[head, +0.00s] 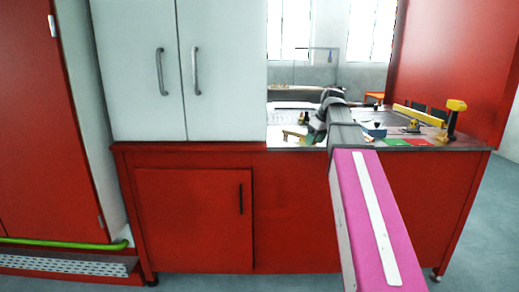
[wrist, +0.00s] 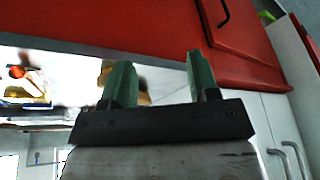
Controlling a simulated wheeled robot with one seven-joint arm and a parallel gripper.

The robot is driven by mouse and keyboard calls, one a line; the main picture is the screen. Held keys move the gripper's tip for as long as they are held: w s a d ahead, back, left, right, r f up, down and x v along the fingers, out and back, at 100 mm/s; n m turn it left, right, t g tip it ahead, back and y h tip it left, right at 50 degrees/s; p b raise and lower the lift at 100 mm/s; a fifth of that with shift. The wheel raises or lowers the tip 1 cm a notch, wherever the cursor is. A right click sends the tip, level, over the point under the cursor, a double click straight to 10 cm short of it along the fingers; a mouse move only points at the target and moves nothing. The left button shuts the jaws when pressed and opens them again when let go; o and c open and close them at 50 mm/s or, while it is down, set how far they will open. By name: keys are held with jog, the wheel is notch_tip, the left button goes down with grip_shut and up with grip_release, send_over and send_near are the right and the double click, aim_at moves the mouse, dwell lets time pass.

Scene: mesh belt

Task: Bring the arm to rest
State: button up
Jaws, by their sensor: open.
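My gripper (wrist: 158,62) shows in the wrist view with its two green fingers standing apart and nothing between them. In the head view my pink arm reaches forward from the lower right, and its dark wrist end is over the left part of the worktop (head: 390,146). The fingers are hard to make out there. The wrist view is tilted and shows the red cabinet front beyond the right finger and the bright worktop to the left.
A white two-door cabinet (head: 180,70) stands left of the worktop above a red cupboard (head: 195,220). On the worktop are a yellow-topped tool (head: 453,117), a red mat (head: 419,142), a green mat (head: 394,142) and a blue item (head: 375,131). A red panel (head: 450,60) closes the right.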

jog(key=s+a+f+m+g+h, duration=0.1)
jog(key=s+f+m, duration=0.15)
jog(key=f, duration=0.85)
jog(key=s+a+f+m, duration=0.1)
jog(key=s+f+m, duration=0.15)
jog(key=f, duration=0.95)
jog(key=s+f+m+g+h, duration=0.1)
jog(key=s+f, duration=0.5)
jog(key=f, duration=0.3)
jog(key=s+a+f+m, duration=0.1)
jog(key=s+f, duration=0.5)
jog(key=f, duration=0.4)
jog(key=shift+s+f+m+g+h, duration=0.25)
jog(key=shift+s+m+g+h, duration=0.05)
jog(key=shift+s+g+h, duration=0.1)
jog(key=shift+o, duration=0.4)
jog(key=shift+a, duration=0.1)
